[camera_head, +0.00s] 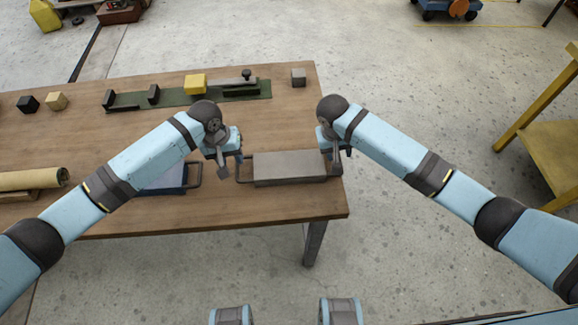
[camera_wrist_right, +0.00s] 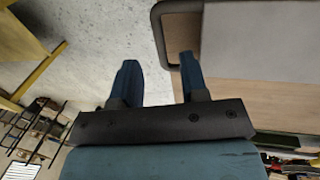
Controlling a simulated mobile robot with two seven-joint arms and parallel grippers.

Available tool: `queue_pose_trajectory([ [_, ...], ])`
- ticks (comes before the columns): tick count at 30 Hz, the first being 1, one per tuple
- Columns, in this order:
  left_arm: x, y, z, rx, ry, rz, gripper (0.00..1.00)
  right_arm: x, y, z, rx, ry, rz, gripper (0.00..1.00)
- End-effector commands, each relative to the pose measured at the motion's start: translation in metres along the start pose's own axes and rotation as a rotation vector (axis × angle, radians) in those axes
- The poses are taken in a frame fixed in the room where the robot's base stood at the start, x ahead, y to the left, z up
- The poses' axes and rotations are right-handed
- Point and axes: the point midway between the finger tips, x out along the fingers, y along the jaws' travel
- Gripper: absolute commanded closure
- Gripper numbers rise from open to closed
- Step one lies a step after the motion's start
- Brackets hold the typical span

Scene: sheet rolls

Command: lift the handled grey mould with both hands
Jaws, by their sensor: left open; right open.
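The grey mould (camera_head: 290,168) lies flat on the wooden table near its front right corner, with a dark loop handle at each end. My left gripper (camera_head: 224,166) is open just left of the left handle (camera_head: 244,168), pointing down; I cannot tell whether it touches. My right gripper (camera_head: 338,160) is open at the right end and partly hides that handle. In the right wrist view, the handle (camera_wrist_right: 160,35) shows between the lines of the open fingers (camera_wrist_right: 159,68), with one finger over the loop's opening. Nothing is held.
A blue handled mould (camera_head: 168,181) lies left of the grey one, partly behind my left arm. A green mat (camera_head: 190,97), a yellow block (camera_head: 195,84) and a small grey block (camera_head: 299,77) lie at the back. A rolled sheet (camera_head: 32,179) lies at left. A yellow stand (camera_head: 548,150) is at right.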

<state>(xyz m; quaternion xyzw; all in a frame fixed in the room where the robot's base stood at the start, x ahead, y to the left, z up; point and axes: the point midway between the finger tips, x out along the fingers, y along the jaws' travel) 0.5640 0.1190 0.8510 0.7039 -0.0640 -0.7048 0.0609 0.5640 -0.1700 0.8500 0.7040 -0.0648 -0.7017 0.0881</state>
Motion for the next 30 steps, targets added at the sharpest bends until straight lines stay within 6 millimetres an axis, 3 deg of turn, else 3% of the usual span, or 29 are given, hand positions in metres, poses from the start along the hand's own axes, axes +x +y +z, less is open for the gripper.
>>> queue_pose_trajectory([
  [3, 0.023, 0.0, 0.0, 0.001, -0.002, -0.001, 0.6, 0.023, 0.0, 0.001, 0.001, -0.003, 0.002, 0.59],
  [9, 0.049, 0.0, 0.0, 0.0, 0.0, -0.001, 0.6, 0.049, 0.0, 0.0, 0.001, -0.001, 0.001, 0.59],
  [23, 0.06, 0.0, 0.0, 0.001, 0.001, 0.0, 0.6, 0.06, 0.0, 0.0, 0.0, 0.0, -0.001, 0.59],
  [28, 0.06, 0.0, 0.0, 0.001, 0.001, 0.0, 0.97, 0.06, 0.0, 0.0, 0.0, 0.0, -0.001, 0.96],
  [30, 0.06, 0.0, 0.0, 0.001, 0.001, 0.0, 1.0, 0.06, 0.0, 0.0, 0.0, 0.0, -0.001, 1.0],
])
